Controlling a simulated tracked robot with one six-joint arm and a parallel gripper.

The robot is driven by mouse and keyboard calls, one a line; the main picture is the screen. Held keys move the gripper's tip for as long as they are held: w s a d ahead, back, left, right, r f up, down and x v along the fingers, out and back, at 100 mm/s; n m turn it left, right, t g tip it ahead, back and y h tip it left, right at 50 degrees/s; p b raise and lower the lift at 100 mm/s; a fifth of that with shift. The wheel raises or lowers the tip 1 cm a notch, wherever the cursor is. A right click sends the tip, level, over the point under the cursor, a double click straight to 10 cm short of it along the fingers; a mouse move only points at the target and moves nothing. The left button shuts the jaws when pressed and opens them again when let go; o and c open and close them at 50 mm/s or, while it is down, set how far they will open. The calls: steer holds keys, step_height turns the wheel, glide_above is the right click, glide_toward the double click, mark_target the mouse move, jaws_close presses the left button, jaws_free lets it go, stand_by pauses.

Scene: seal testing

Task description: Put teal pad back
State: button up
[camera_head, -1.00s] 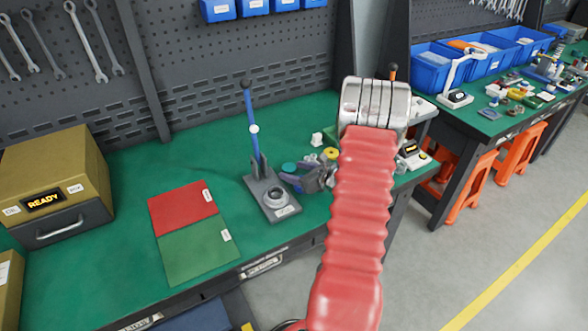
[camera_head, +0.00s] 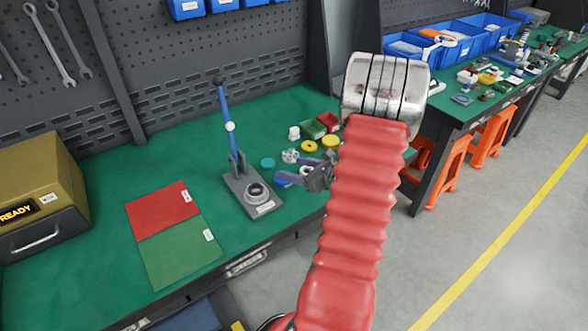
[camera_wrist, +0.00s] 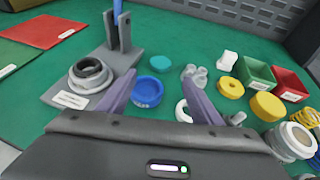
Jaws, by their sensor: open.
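The teal pad (camera_head: 268,163) is a small round disc lying flat on the green bench top, just right of the lever press (camera_head: 250,193). In the wrist view the teal pad (camera_wrist: 161,64) lies beyond my fingertips, with nothing on it. My gripper (camera_wrist: 158,84) is open and empty, its two purple-grey fingers spread. In the head view my gripper (camera_head: 290,178) is low over the bench, right of the press and nearer than the pad. A blue ring (camera_wrist: 147,91) shows between the fingers in the wrist view.
A grey cluster (camera_wrist: 195,76), a white piece (camera_wrist: 228,60), yellow discs (camera_wrist: 266,106), a green bin (camera_wrist: 255,74) and a red bin (camera_wrist: 290,84) crowd the right. A red and green mat (camera_head: 180,250) lies left of the press. The press lever stands upright.

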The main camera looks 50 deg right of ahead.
stand_by(0.5)
